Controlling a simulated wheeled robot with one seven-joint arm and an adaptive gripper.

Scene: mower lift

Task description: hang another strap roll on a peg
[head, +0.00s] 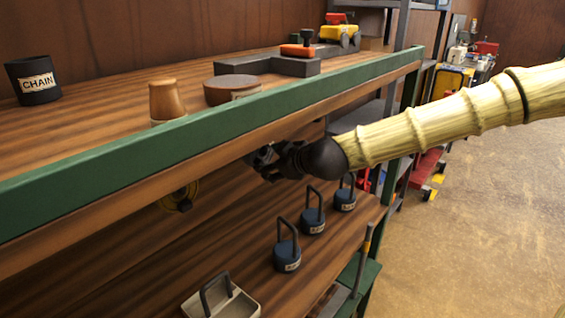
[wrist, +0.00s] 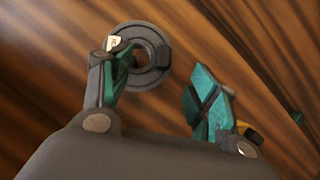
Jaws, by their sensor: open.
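My gripper (head: 262,162) is just under the edge of the upper shelf, with its fingers pointing left and partly in shadow. In the wrist view my gripper (wrist: 162,68) is open, with its two teal-padded fingers apart. A dark grey ring-shaped roll (wrist: 156,73) with a pale tag shows there behind the left finger, which overlaps its centre hole. I cannot tell whether they touch. A yellow and black roll (head: 187,190) hangs below the upper shelf, its top hidden by the shelf edge. No peg is clearly visible.
The upper shelf's green edge (head: 200,135) lies close above my gripper. Below stand several blue handled weights (head: 287,254) and a pale tray (head: 232,302) with a handle. A chain pot (head: 35,82) and a wooden cup (head: 167,101) stand above. Open floor (head: 480,220) lies right.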

